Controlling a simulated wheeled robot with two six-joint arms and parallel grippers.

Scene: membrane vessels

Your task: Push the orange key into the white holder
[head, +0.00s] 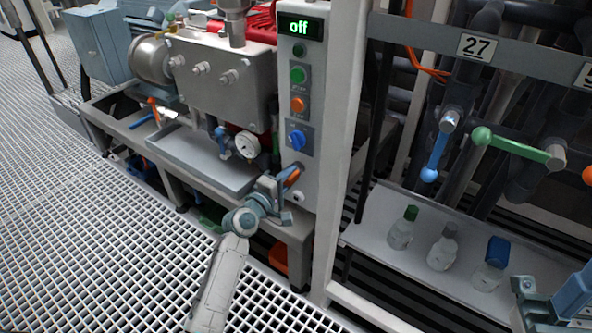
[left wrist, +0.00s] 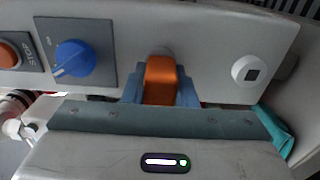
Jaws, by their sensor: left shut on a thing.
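The orange key (left wrist: 161,80) is between the blue fingers of my left gripper (left wrist: 160,92), which is shut on it, in front of the grey control panel. A pale round rim shows partly behind the key; how the key meets it is hidden. A white round holder (left wrist: 251,69) with a dark square opening sits on the panel right of the key, apart from it. In the head view the key (head: 292,178) and my left gripper (head: 272,190) are at the panel's lower part, with the white holder (head: 298,197) just below. My right gripper (head: 527,289) shows partly at lower right.
A blue rotary knob (left wrist: 74,59) and an orange stop button (left wrist: 8,54) are left of the key. A white frame post (head: 338,150) stands right of the panel. Several bottles stand on a shelf (head: 385,235) further right.

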